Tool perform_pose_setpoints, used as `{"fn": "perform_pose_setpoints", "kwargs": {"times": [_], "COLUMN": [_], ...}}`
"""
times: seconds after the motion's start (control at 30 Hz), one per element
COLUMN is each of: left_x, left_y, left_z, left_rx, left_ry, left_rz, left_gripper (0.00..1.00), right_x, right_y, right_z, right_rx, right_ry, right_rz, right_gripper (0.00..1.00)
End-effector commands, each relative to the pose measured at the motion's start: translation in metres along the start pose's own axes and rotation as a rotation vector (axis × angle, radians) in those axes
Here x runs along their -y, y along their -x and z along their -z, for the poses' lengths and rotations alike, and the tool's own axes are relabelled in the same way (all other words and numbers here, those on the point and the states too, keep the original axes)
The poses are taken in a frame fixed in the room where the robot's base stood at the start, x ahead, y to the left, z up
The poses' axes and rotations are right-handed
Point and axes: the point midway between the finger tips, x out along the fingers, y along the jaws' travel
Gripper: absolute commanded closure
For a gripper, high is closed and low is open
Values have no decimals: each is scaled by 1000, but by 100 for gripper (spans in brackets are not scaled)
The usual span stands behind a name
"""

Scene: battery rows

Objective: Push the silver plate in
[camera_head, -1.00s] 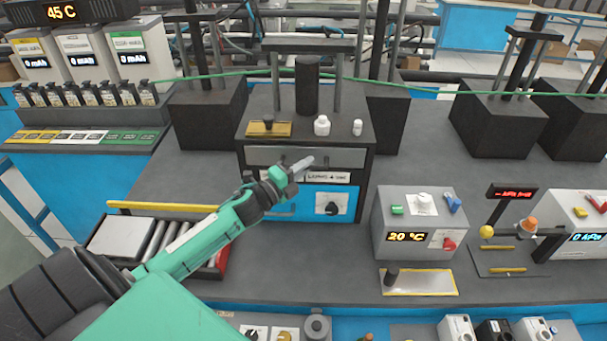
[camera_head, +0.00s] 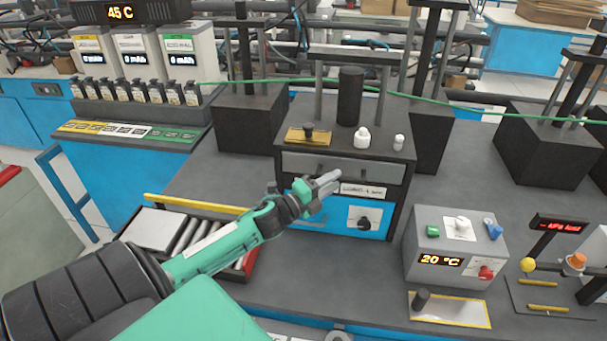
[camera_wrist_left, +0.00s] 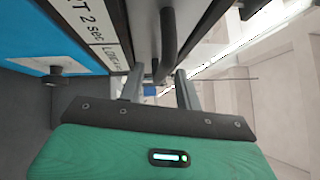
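The silver plate (camera_head: 300,163) is the grey front panel of the black press box (camera_head: 405,200), above its blue lower panel. It carries a dark bar handle. In the left wrist view the silver plate (camera_wrist_left: 146,30) shows at the top, with the handle (camera_wrist_left: 168,40) in front of it. My left gripper (camera_head: 328,184) is at the plate's lower edge, left of a white label (camera_head: 363,190). Its fingers (camera_wrist_left: 160,90) stand apart with a gap between them, and the handle's end appears near that gap. Whether they touch it cannot be told. My right gripper is not in view.
A grey 20 °C unit (camera_head: 450,252) stands to the right. A roller tray (camera_head: 160,230) lies left beneath my arm. The bench before the box is clear.

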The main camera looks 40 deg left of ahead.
Motion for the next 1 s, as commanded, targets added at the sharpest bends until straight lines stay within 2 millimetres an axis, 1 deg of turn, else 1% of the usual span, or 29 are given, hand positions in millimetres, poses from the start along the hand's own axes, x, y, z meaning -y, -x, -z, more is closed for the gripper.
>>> {"fn": "perform_pose_setpoints", "kwargs": {"times": [0.03, 0.2, 0.4, 0.6, 0.8, 1.0], "left_x": [-5, -4, -4, -3, -2, 0], "left_y": [10, 35, 63, 88, 101, 104], "left_z": [1, 0, 0, 0, -1, -1], "left_rx": [-1, -1, 0, 0, 0, 0], "left_ry": [0, 0, 2, 1, 0, 0], "left_rz": [-3, -2, -2, -2, -1, 0], "left_gripper": [66, 66, 66, 66, 66, 66], "right_x": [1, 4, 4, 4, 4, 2], "right_y": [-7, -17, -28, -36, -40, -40], "right_z": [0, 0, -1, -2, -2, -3], "right_rx": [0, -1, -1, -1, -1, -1], "right_ry": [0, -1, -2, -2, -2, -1], "right_rz": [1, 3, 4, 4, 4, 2], "right_gripper": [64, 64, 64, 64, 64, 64]}}
